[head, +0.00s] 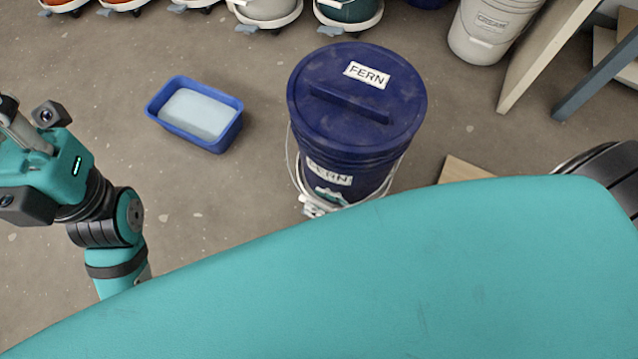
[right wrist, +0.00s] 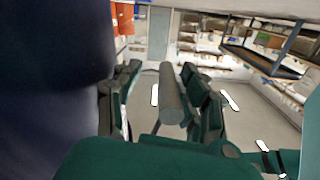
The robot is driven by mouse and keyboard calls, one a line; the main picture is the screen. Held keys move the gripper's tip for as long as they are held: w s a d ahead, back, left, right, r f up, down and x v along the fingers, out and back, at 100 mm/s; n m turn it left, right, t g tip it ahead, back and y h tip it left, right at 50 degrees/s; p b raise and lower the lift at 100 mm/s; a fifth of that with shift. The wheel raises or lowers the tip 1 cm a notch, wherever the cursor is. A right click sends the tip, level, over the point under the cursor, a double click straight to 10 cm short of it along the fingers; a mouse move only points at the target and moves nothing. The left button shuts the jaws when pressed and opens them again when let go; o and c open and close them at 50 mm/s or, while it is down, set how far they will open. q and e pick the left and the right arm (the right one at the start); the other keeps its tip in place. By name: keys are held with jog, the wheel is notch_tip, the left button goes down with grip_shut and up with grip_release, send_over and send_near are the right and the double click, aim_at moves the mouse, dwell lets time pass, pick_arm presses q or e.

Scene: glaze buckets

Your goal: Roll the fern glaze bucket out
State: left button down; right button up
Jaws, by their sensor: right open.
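The fern glaze bucket (head: 340,130) stands upright on the floor, dark blue with a closed blue lid and FERN labels. Its thin wire bail hangs down around its sides, and my teal arm hides its foot. My right gripper (right wrist: 162,72) is open in the right wrist view. A grey cylinder (right wrist: 172,97) shows between its fingers; I cannot tell whether it touches them. The bucket's dark wall (right wrist: 50,70) fills the left of that view, close beside the gripper. My left arm stands at the left of the head view, with its fingers not clear.
A blue tub (head: 232,133) with pale contents sits left of the bucket. Several buckets on wheeled bases line the back. A white bucket (head: 490,28) and wooden legs (head: 540,55) stand at upper right. A wooden board (head: 463,170) lies right of the fern bucket. Floor between tub and bucket is clear.

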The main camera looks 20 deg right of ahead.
jog(key=v, duration=1.2)
jog(key=shift+s, duration=0.1)
dwell(0.4)
